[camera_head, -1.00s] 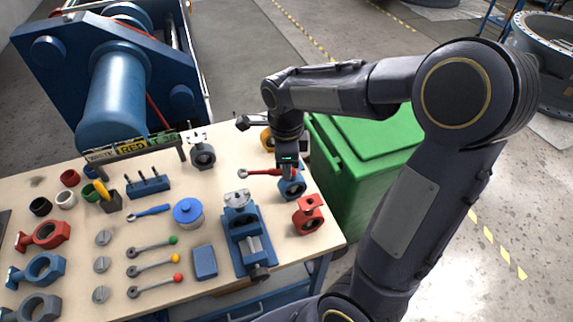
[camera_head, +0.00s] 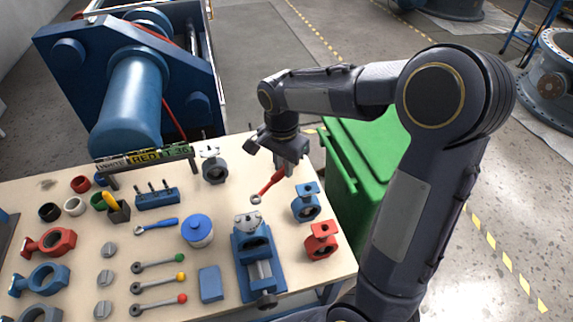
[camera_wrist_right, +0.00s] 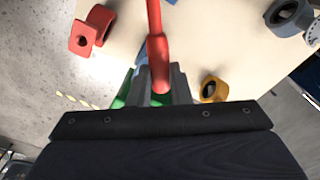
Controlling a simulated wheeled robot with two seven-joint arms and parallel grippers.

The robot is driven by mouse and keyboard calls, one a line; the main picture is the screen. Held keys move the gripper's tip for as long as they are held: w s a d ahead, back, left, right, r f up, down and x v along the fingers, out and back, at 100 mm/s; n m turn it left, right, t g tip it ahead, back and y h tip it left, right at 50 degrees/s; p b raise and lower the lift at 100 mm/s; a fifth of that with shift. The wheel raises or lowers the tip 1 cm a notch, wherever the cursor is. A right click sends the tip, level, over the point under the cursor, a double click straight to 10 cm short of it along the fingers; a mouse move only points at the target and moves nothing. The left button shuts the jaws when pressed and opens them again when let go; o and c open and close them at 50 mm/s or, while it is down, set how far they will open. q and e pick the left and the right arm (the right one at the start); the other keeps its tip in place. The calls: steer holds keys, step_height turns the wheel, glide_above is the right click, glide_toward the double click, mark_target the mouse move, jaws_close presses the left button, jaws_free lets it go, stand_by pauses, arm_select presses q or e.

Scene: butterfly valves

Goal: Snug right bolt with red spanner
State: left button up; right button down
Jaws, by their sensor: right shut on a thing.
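The red spanner (camera_head: 268,188) has a grey ring end that points down and to the left, toward the vise, in the head view. My right gripper (camera_head: 288,168) is shut on its handle, behind the blue vise. In the right wrist view the red handle (camera_wrist_right: 155,30) runs up from between the fingers (camera_wrist_right: 160,88). The blue vise (camera_head: 262,270) holds a grey-topped blue part (camera_head: 248,226); the spanner is apart from it. Any bolts on it are too small to tell apart. My left gripper is out of view.
A blue valve body (camera_head: 305,205) and a red one (camera_head: 321,240) stand right of the vise. A grey one (camera_head: 214,168) stands behind. A blue-lidded jar (camera_head: 197,232) is to the left. A green bin (camera_head: 368,150) stands beyond the table's right edge.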

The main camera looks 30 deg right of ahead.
step_height(320, 180, down, 5)
steer(key=b, duration=0.4)
steer(key=shift+f, duration=0.1)
steer(key=shift+f+b, duration=0.35)
steer(key=shift+f, duration=0.35)
stand_by(2.6)
steer(key=shift+s, duration=0.15)
steer(key=shift+s+d+m, duration=0.2)
steer(key=shift+s+m, duration=0.25)
steer(key=shift+m, duration=0.15)
steer(key=shift+s+d+m, duration=0.15)
steer(key=shift+s+m, duration=0.35)
steer(key=shift+m, duration=0.1)
steer(key=shift+s, duration=0.1)
